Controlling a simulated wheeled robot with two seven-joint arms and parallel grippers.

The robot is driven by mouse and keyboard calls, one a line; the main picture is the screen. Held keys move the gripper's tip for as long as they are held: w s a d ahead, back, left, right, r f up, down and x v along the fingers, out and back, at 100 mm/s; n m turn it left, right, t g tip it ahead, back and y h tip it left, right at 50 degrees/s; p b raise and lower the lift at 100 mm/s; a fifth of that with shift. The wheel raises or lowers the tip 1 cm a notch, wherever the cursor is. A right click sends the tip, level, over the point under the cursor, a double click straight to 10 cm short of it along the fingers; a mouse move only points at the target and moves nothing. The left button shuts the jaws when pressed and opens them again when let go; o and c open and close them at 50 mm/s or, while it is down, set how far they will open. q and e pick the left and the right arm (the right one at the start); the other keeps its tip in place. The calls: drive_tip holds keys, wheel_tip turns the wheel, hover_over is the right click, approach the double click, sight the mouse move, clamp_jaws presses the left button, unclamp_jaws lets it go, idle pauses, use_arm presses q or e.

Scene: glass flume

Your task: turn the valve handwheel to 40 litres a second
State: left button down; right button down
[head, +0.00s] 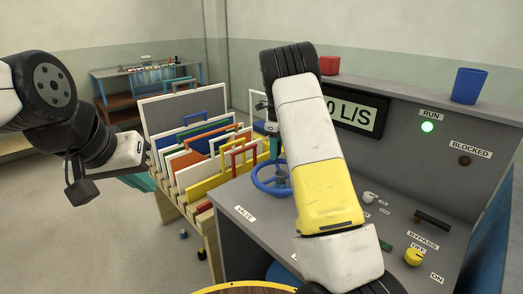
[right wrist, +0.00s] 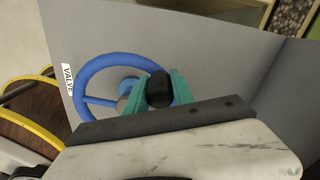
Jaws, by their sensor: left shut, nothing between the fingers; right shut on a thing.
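The blue valve handwheel (head: 259,184) stands on the grey console beside a VALVE label. It also shows in the right wrist view (right wrist: 85,75), with its spokes and hub. My right gripper (head: 276,149) is at the wheel, mostly hidden behind my forearm in the head view. In the right wrist view its teal fingers are shut on a black knob (right wrist: 158,88) at the wheel's rim. My left gripper (head: 139,182) is shut and empty, away to the left by the rack. The flow display (head: 362,117) ends in "0 L/S"; my right arm hides any digits before that.
The RUN lamp (head: 428,127) glows green; the BLOCKED lamp (head: 464,160) is dark. A yellow bypass knob (head: 413,257) sits at the console's right. A rack of coloured frames (head: 184,110) stands close left. A blue cup (head: 468,86) and red block (head: 329,65) sit on the ledge.

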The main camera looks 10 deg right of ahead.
drive_tip(key=d+m, duration=0.2)
drive_tip(key=shift+s+d+m, duration=0.15)
drive_tip(key=shift+d+m, duration=0.05)
drive_tip(key=shift+m, duration=0.2)
drive_tip(key=d+m, duration=0.2)
drive_tip(key=shift+s+m, duration=0.4)
drive_tip(key=shift+s+d, duration=0.35)
drive_tip(key=shift+d, duration=0.25)
drive_tip(key=c, duration=1.1)
unclamp_jaws()
drive_tip(key=shift+d, duration=0.1)
wheel_tip(320, 180, up, 8)
drive_tip(key=shift+s, duration=0.15)
